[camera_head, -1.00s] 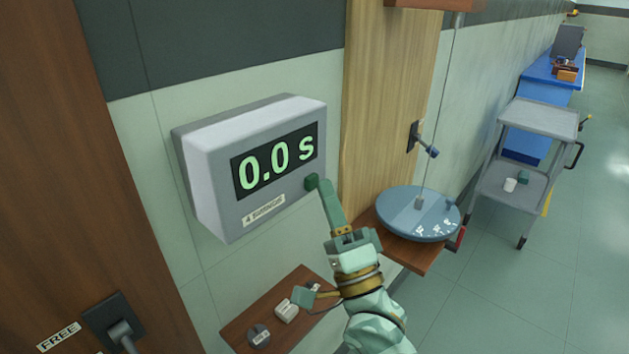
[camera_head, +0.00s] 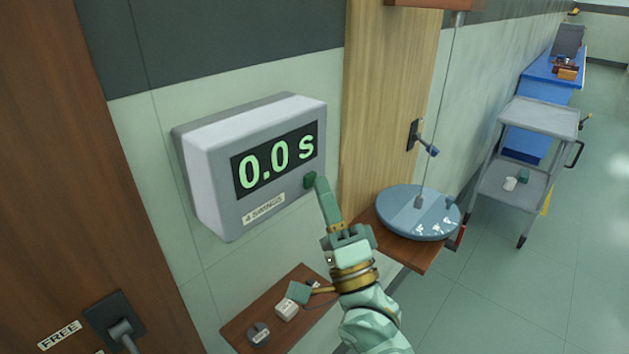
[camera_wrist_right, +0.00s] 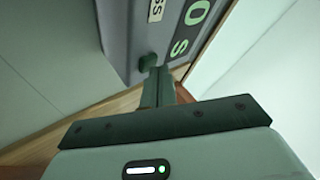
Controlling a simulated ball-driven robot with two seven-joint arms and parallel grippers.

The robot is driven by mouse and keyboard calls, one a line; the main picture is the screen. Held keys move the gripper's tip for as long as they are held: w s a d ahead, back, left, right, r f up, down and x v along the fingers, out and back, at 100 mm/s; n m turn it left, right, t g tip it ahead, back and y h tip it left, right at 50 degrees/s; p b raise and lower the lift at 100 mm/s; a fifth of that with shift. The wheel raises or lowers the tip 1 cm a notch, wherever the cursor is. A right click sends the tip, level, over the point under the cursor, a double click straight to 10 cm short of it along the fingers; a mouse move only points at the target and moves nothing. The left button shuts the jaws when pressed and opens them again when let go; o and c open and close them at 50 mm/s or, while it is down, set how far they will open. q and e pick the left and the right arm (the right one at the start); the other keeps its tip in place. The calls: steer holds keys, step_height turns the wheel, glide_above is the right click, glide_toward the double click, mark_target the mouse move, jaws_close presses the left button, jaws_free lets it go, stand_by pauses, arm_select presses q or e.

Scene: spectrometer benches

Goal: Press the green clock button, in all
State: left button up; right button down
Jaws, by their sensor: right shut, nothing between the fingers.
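The grey wall clock (camera_head: 207,185) reads "0.0 s" in green digits and carries a "4 SWINGS" label. Its green button (camera_head: 309,180) sits at the lower right of its face. My right gripper (camera_head: 322,186) is shut and empty, its fingertips just right of the button. In the right wrist view, the green button (camera_wrist_right: 147,62) shows just beyond the tips of the right gripper (camera_wrist_right: 158,74). I cannot tell whether they touch or whether the button is pressed in. My left gripper is not in view.
A blue pendulum disc (camera_head: 397,207) hangs by a wire right of my gripper, above a wooden shelf (camera_head: 424,257). A lower shelf (camera_head: 241,326) holds small items. A grey trolley (camera_head: 536,118) and blue bench (camera_head: 530,92) stand right. The floor is clear beside them.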

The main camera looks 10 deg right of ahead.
stand_by(0.5)
steer(key=shift+s+d+p, duration=0.5)
steer(key=shift+s+p, duration=0.05)
steer(key=shift+s, duration=0.1)
steer(key=s+d+p, duration=0.1)
steer(key=s, duration=0.1)
steer(key=s+d+p, duration=0.1)
steer(key=s+d, duration=0.1)
stand_by(0.4)
stand_by(0.4)
